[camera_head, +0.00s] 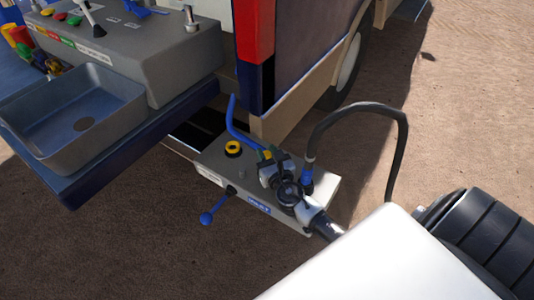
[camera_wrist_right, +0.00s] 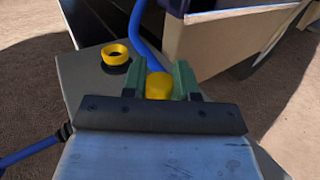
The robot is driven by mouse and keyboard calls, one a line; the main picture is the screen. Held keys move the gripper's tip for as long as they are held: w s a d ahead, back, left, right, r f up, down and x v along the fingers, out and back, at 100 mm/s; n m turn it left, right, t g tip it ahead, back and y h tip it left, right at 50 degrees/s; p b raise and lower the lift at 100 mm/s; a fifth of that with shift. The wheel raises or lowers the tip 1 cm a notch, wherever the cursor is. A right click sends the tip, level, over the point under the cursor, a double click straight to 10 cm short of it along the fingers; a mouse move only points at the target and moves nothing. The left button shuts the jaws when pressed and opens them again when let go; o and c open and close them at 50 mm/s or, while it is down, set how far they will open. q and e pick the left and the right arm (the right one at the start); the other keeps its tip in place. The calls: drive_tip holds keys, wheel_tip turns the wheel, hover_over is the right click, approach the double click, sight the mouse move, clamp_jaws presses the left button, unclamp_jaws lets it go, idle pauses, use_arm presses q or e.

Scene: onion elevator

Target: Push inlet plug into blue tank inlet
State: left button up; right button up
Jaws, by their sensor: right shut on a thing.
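My right gripper (camera_head: 268,155) is above the grey box (camera_head: 218,166). In the right wrist view its green-tipped fingers (camera_wrist_right: 160,82) are shut on a yellow plug (camera_wrist_right: 159,86). A yellow ring (camera_head: 233,148) with a dark opening sits on top of the box; it also shows in the right wrist view (camera_wrist_right: 116,54), ahead and to the left of the held plug, apart from it. A blue label (camera_head: 258,207) is on the box's front. The plug's lower end is hidden. My left gripper is not in view.
A blue pipe (camera_head: 233,118) rises behind the box. A black hose (camera_head: 400,125) arches at the right. A blue-knobbed lever (camera_head: 208,217) sticks out in front. A grey sink (camera_head: 75,115) on a counter stands at the left, and a vehicle body (camera_head: 300,60) is behind.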

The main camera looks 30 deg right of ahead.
drive_tip(key=shift+f+b, duration=0.35)
idle(0.3)
drive_tip(key=o, duration=1)
drive_tip(key=shift+s, duration=0.1)
drive_tip(key=v, duration=1)
drive_tip(key=shift+s+a+b, duration=0.1)
drive_tip(key=shift+s+b, duration=0.2)
drive_tip(key=shift+b, duration=0.05)
